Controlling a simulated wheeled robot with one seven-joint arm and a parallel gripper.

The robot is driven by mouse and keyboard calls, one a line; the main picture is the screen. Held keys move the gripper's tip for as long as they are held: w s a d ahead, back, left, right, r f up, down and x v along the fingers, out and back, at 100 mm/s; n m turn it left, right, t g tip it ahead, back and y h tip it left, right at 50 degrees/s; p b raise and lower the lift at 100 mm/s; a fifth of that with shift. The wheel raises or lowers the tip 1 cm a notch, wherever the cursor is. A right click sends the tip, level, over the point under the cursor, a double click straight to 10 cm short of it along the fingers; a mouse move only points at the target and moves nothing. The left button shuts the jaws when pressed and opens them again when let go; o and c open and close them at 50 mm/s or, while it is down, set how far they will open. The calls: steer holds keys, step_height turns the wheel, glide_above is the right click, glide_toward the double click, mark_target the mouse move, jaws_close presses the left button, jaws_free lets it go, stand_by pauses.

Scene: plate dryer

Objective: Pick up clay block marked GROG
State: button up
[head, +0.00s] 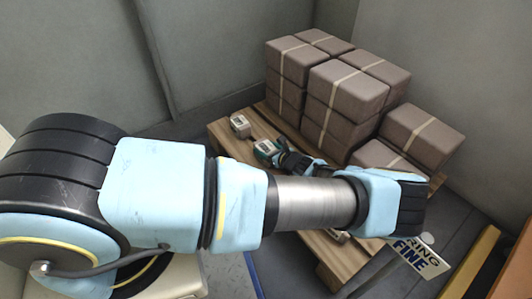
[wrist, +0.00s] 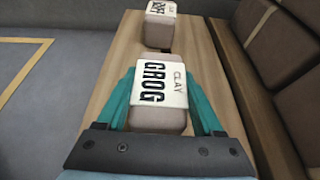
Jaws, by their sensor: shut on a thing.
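The clay block marked GROG (wrist: 160,118) is a small greyish-brown block with a white label reading CLAY GROG. In the wrist view it sits between the two teal fingers of my gripper (wrist: 163,100), which is shut on it. In the head view the block (head: 270,147) shows at my gripper (head: 266,152), over the pallet, partly hidden by the fingers. I cannot tell whether it touches the pallet.
Strapped brown blocks (head: 345,85) are stacked on the pallet's right side. Grey walls close the corner.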

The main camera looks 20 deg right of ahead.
jaws_close()
steer(key=shift+r, duration=0.15)
stand_by(0.4)
